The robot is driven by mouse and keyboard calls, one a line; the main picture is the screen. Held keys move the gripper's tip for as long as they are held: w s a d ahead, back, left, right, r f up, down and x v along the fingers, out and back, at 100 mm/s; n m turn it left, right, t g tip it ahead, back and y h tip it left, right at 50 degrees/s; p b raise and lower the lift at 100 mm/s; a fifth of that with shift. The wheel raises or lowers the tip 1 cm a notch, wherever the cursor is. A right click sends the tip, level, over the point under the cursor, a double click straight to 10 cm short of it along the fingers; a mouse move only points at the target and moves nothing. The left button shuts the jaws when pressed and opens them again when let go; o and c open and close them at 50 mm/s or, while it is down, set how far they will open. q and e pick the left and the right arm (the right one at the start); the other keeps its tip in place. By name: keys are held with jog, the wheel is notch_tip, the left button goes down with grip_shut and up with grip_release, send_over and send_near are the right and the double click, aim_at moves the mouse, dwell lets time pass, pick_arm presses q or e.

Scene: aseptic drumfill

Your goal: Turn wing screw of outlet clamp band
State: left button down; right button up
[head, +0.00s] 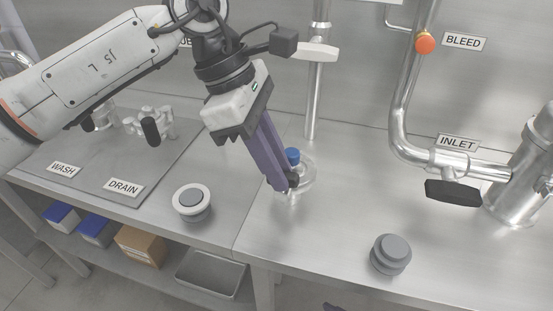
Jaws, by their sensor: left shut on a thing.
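My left gripper (288,187) reaches down from the upper left with long purple fingers. Its fingertips are shut on a small dark part at the front left of a clear and metallic round fitting (307,172) on the bench. This part looks like the wing screw of the clamp band; the fingertips hide most of it. A blue cap-like piece (292,155) shows just behind the fingers. A vertical steel pipe (315,95) stands behind the fitting. Only a purple sliver of what looks like my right gripper (334,307) shows at the bottom edge.
A grey knob-like piece (390,254) stands at the front right, and a white-ringed grey one (191,202) at the left. The INLET pipe with a black handle (453,193) is at the right. A grey mat (75,170) lies at the left. The bench between is clear.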

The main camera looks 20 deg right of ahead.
pick_arm(q)
jog(key=shift+m, duration=0.6)
jog(key=c, duration=1.6)
grip_release()
jog(key=shift+c, duration=0.2)
jog(key=v, duration=1)
jog(key=shift+w+p, duration=0.2)
jog(key=shift+p, duration=0.15)
jog(key=shift+d, duration=0.1)
